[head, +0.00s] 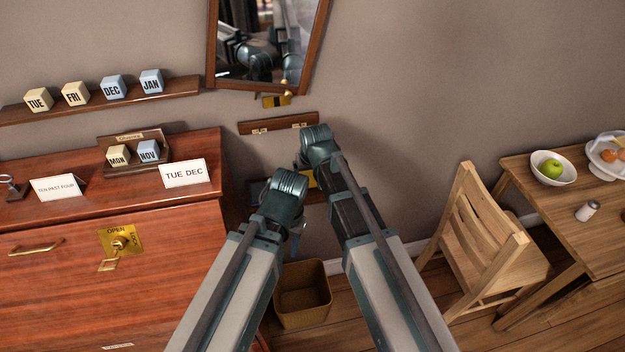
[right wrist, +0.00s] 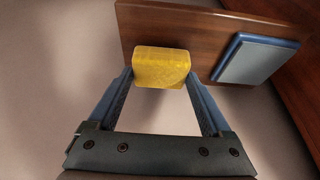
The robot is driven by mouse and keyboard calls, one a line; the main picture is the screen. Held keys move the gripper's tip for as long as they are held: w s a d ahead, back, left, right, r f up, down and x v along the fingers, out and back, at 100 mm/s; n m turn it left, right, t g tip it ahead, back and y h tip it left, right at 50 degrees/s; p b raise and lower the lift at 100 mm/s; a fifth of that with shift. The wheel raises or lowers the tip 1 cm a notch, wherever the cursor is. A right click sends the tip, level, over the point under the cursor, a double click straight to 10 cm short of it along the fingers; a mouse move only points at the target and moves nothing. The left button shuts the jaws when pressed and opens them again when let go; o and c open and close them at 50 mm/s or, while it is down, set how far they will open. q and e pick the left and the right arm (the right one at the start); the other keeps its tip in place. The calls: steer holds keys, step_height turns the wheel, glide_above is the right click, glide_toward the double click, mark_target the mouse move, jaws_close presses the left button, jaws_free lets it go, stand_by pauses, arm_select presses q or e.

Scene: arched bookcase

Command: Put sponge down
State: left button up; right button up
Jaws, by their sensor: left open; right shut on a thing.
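The yellow sponge (right wrist: 162,68) is between the fingertips of my right gripper (right wrist: 160,77), which is shut on it. A small part of the sponge shows in the head view (head: 313,179) between my two arms. In the right wrist view the sponge overlaps the edge of a brown wooden shelf (right wrist: 150,28); I cannot tell whether it touches it. A blue-grey block (right wrist: 257,60) lies on that shelf, right of the sponge. My left gripper (head: 297,238) is open and empty, pointing down below its wrist; its fingers are mostly hidden in the head view.
A mirror (head: 265,45) and a narrow wooden rack (head: 278,123) are on the wall above. A red-brown cabinet (head: 90,240) stands at left. A wastebasket (head: 303,292) is on the floor below. A chair (head: 485,240) and a table (head: 560,210) stand at right.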

steer(key=shift+s+a+f+b, duration=0.2)
steer(key=shift+f+b, duration=0.15)
steer(key=shift+f, duration=0.45)
arm_select(q)
steer(key=shift+f, duration=0.8)
arm_select(e)
steer(key=shift+d, duration=0.1)
steer(key=shift+r, duration=0.1)
steer(key=o, duration=0.7)
steer(key=shift+o, duration=1.4)
arm_select(q)
steer(key=shift+f, duration=0.15)
arm_select(e)
steer(key=shift+f, duration=0.2)
arm_select(q)
step_height(320, 180, up, 12)
steer(key=p, duration=1.2)
arm_select(e)
steer(key=s+a+v, duration=0.1)
steer(key=v, duration=1.2)
steer(key=shift+d+r, duration=0.2)
steer(key=shift+d, duration=0.3)
